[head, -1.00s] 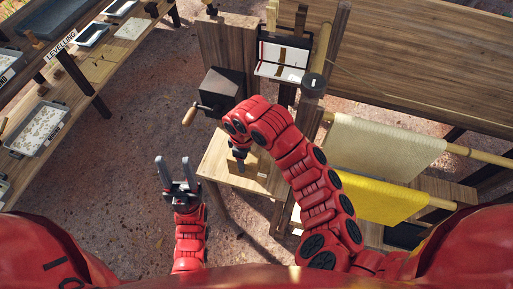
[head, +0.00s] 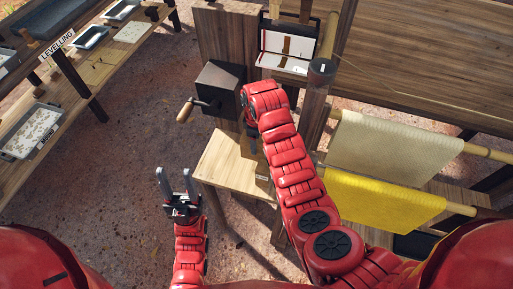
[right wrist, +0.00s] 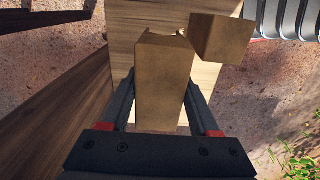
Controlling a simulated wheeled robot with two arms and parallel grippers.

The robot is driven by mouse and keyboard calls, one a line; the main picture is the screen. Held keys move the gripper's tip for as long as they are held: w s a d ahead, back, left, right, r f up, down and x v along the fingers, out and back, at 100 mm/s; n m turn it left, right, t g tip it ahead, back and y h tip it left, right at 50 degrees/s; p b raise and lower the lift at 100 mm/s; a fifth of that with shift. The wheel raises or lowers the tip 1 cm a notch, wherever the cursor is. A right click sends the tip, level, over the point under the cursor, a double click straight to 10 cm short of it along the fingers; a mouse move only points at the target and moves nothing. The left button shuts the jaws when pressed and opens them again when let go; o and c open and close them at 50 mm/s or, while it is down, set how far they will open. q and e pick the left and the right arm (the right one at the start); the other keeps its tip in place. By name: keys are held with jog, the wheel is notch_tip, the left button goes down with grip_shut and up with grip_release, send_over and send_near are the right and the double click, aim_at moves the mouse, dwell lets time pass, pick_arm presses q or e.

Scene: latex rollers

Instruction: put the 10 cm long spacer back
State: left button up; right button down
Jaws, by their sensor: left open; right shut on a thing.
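My right gripper (right wrist: 160,95) is shut on a brown wooden block, the spacer (right wrist: 163,85), which lies lengthwise between its fingers in the right wrist view. The block's length cannot be measured here. A second wooden block (right wrist: 222,40) is just beyond it to the right; whether they touch is unclear. In the head view my right gripper (head: 252,150) is over the small wooden table (head: 225,165), and the arm hides most of the held spacer. My left gripper (head: 176,181) is open and empty, over the floor left of the table.
A dark box with a crank handle (head: 186,111) stands just behind the table. A wooden post (head: 313,110) and cream (head: 385,150) and yellow (head: 385,198) sheets on rods are to the right. A shelf with trays (head: 28,132) is at far left. Floor between is clear.

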jog(key=shift+s+f, duration=0.1)
jog(key=shift+f, duration=0.3)
notch_tip(320, 180, down, 2)
jog(key=shift+f+p, duration=0.1)
jog(key=shift+p, duration=0.75)
jog(key=shift+w+f, duration=0.3)
jog(key=shift+f, duration=0.1)
jog(key=shift+f, duration=0.2)
jog(key=shift+c, duration=0.6)
grip_release()
jog(key=shift+r, duration=0.1)
